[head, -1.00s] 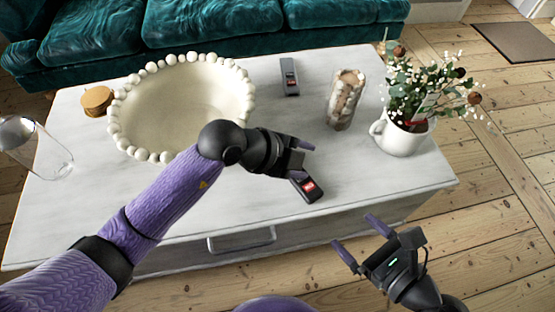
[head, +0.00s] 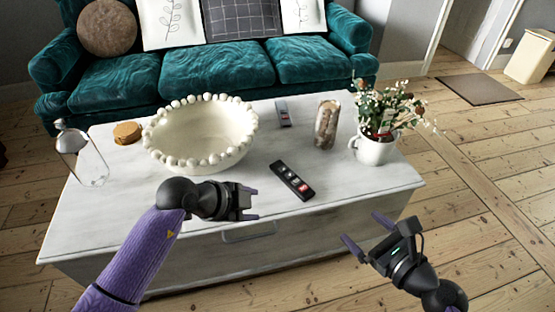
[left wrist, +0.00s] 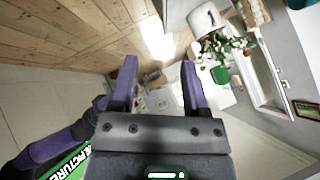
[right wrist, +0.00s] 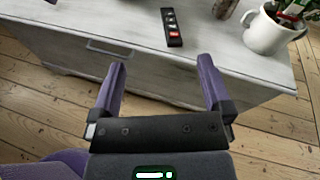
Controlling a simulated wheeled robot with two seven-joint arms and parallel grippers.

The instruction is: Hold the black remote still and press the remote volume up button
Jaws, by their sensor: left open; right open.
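A black remote (head: 291,181) with a red button and several pale ones lies flat near the front edge of the white table (head: 130,205). It also shows in the right wrist view (right wrist: 171,27). A second, greyer remote (head: 283,113) lies further back. My left gripper (head: 256,202) is open and empty above the table's front part, left of the black remote and apart from it. My right gripper (head: 362,235) is open and empty, off the table's front edge, lower right of the remote. In the left wrist view, nothing is between the left fingers (left wrist: 158,85).
A cream beaded bowl (head: 203,152), brown coasters (head: 127,133) and a glass jar (head: 85,160) stand on the left. A patterned cylinder (head: 326,123) and a white mug of flowers (head: 373,149) stand on the right. A teal sofa (head: 215,75) is behind.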

